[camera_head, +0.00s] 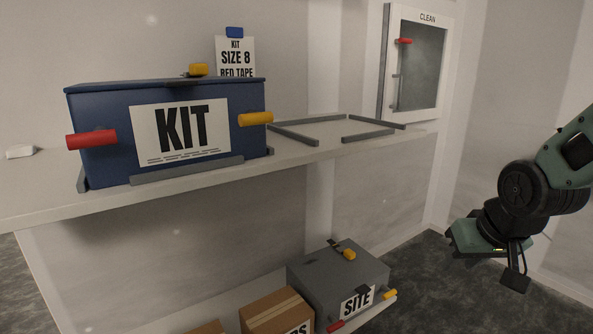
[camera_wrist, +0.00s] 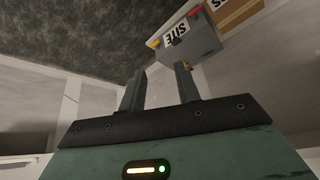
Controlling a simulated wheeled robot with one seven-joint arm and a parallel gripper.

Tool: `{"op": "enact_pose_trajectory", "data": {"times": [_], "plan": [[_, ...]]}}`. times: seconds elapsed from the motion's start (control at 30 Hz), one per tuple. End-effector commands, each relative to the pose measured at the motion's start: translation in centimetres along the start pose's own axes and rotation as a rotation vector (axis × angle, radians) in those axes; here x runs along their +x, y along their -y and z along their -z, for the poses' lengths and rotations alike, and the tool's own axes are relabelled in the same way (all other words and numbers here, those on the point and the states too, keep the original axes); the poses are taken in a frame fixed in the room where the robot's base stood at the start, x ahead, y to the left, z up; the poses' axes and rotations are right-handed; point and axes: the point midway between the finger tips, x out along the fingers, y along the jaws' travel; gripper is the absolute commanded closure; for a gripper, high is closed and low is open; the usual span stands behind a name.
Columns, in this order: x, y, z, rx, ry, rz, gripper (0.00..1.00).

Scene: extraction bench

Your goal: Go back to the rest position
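My gripper (camera_head: 512,272) hangs at the right of the head view, in free space to the right of the bench and clear of everything. In the wrist view its two fingers (camera_wrist: 160,84) stand apart with nothing between them. The blue KIT box (camera_head: 95,110) sits closed on the upper shelf, with a red handle on the left and a yellow one on the right. The grey SITE box (camera_head: 330,267) stands on the lower shelf; it also shows in the wrist view (camera_wrist: 201,42), beyond the fingers.
An empty grey frame (camera_head: 295,136) lies on the upper shelf (camera_head: 60,208). A CLEAN wall cabinet (camera_head: 420,65) with a red handle hangs behind. Cardboard boxes (camera_head: 277,310) stand beside the SITE box. A small white object (camera_head: 20,152) lies far left. Open floor (camera_head: 430,290) surrounds my gripper.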

Motion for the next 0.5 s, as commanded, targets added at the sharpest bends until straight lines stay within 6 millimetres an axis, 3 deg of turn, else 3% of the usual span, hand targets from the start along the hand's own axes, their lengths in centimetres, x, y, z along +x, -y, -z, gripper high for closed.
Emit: {"op": "enact_pose_trajectory", "data": {"times": [0.1,0.27,0.5], "plan": [[-0.5,-1.6,-4.2,-0.001,0.11,-0.022,0.67],[-1.3,-3.0,-9.4,-0.005,0.248,-0.033,0.67],[-3.0,5.0,-11.5,-0.224,0.312,0.06,0.67]]}}
